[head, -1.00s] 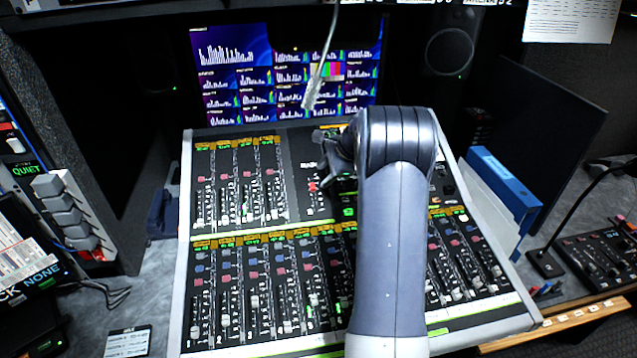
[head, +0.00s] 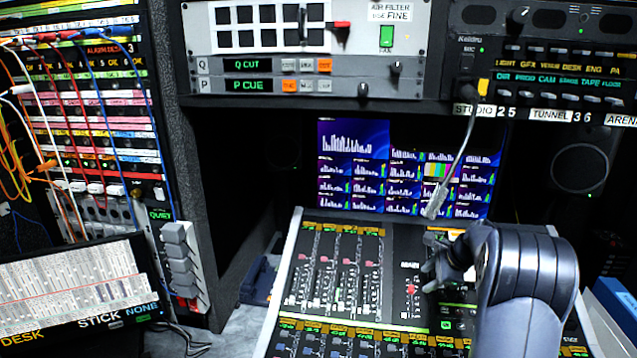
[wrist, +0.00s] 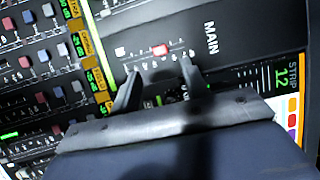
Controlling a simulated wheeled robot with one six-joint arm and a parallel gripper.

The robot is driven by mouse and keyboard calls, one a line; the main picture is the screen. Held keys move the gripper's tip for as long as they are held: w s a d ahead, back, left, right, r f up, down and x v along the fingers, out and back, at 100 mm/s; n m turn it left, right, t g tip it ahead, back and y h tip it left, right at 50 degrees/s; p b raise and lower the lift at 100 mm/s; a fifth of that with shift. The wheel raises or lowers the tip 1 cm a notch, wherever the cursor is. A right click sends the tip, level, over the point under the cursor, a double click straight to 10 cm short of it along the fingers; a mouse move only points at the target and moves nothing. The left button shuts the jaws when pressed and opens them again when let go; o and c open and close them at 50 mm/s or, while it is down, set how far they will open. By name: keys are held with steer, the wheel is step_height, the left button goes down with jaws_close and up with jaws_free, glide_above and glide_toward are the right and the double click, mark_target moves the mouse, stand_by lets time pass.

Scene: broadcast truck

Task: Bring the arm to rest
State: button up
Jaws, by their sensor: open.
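My gripper (head: 440,262) hangs over the upper middle of the mixing console (head: 296,243), beside the MAIN section. In the wrist view my gripper (wrist: 160,80) has its two dark fingers apart, with nothing held between them.
A gooseneck microphone (head: 437,200) hangs close above my gripper. The monitor wall (head: 350,165) stands behind the console. A rack shelf with a switcher panel (head: 270,40) overhangs at the top. A patch bay (head: 90,120) with cables is at left, and blue binders (head: 615,298) at right.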

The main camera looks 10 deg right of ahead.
mark_target(411, 292)
steer(key=p+x, duration=0.1)
steer(key=x, duration=0.6)
steer(key=shift+w+f, duration=0.15)
steer(key=shift+a+f, duration=0.1)
steer(key=shift+f, duration=0.1)
steer(key=shift+s, duration=0.45)
steer(key=shift+a, duration=0.15)
